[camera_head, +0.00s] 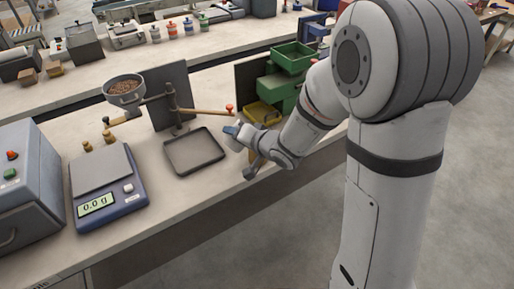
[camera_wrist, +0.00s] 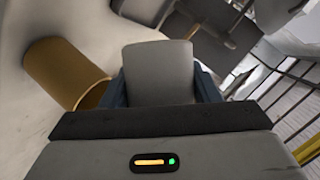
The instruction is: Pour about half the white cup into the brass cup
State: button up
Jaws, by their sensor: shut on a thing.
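My gripper (camera_head: 236,129) is shut on the white cup, above the bench near its front edge. In the wrist view the white cup (camera_wrist: 158,73) sits between the two dark blue fingers, its plain side facing me; its contents do not show. The brass cup (camera_wrist: 62,70) is just left of the white cup in that view, its mouth partly showing at the lower right. Its inside is mostly hidden. I cannot make out the brass cup in the head view, where my gripper and wrist cover that part of the bench.
A dark empty tray (camera_head: 194,152) lies left of my gripper. A scale (camera_head: 106,186) reading 0.0 stands farther left. A pellet bowl on a stand (camera_head: 124,88) and a lever with a red knob (camera_head: 205,111) are behind. Green bins (camera_head: 292,58) and a yellow bin (camera_head: 262,113) stand behind my wrist.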

aim_at(236, 152)
jog(key=shift+f+n+b, duration=0.3)
jog(key=shift+f+b, duration=0.15)
jog(key=shift+b, duration=0.05)
jog(key=shift+s+a+r+n+t+h+b, duration=0.1)
jog(key=shift+a+r+n+t+h+b, duration=0.25)
jog(key=shift+b, duration=0.6)
jog(key=shift+s+f+n+h+b, duration=0.15)
jog(key=shift+n+h+b, duration=0.1)
jog(key=shift+b, duration=0.25)
jog(key=f+b, duration=0.1)
jog(key=b, duration=0.2)
jog(key=f+h+b, duration=0.1)
jog(key=b, duration=0.2)
jog(key=shift+s+a+n, duration=0.2)
jog(key=shift+a+n, duration=0.2)
jog(key=f+b, duration=0.1)
jog(key=b, duration=0.4)
jog(key=shift+s+a+f+n+t, duration=0.15)
jog(key=shift+a+f+n+t, duration=0.1)
jog(key=shift+f+n+t, duration=0.1)
jog(key=f+b, duration=0.1)
jog(key=b, duration=0.7)
jog(key=shift+s+a+f+h, duration=0.2)
jog(key=shift+f+h, duration=0.1)
jog(key=shift+f, duration=0.1)
jog(key=shift+a+n+b, duration=0.2)
jog(key=shift+n+b, duration=0.15)
jog(key=shift+b, duration=0.85)
